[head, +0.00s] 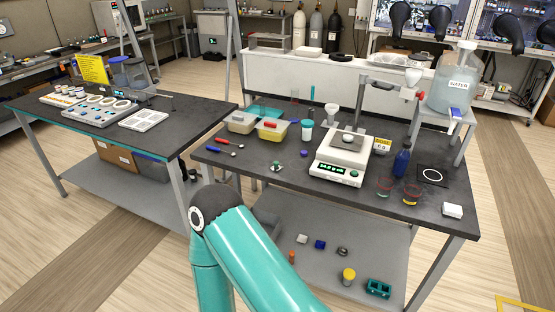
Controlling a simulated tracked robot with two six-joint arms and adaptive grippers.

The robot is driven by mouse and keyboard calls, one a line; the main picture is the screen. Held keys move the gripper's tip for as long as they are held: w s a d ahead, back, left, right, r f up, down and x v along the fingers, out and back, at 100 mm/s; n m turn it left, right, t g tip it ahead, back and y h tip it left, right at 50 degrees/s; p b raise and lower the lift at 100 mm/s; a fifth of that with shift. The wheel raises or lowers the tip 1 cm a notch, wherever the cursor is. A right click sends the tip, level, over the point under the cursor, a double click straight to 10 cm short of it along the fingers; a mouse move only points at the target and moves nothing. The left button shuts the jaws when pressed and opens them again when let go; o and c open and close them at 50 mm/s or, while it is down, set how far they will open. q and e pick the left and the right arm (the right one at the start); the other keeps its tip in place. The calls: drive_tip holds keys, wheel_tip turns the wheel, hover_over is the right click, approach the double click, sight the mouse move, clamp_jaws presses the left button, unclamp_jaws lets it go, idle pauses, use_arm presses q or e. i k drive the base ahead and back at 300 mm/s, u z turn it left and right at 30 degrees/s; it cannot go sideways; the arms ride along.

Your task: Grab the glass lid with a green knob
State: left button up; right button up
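A small clear lid with a green knob (277,166) lies on the dark top of the right-hand table (330,197), near its front edge. It is left of the white balance (341,160) and stands apart from other things. A purple piece (304,153) lies just to its right and behind it. Neither of my grippers is in the head view. Only teal links of one of my arms show at the bottom middle, in front of the table.
Two tubs (271,130), a white funnel (331,114), a blue bottle (402,160), beakers (411,194) and a water jug (454,85) stand around the right table. Two spoons (229,148) lie at its left. The tabletop just around the lid is mostly clear.

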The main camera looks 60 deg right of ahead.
sight(276, 165)
drive_tip(key=z, duration=0.45)
drive_tip(key=i, duration=1.2)
drive_tip(key=z, duration=1.15)
drive_tip(key=i, duration=0.4)
drive_tip(key=z, duration=0.05)
drive_tip(key=k, duration=0.85)
drive_tip(key=z, duration=0.2)
drive_tip(key=i, duration=0.85)
drive_tip(key=u, duration=0.1)
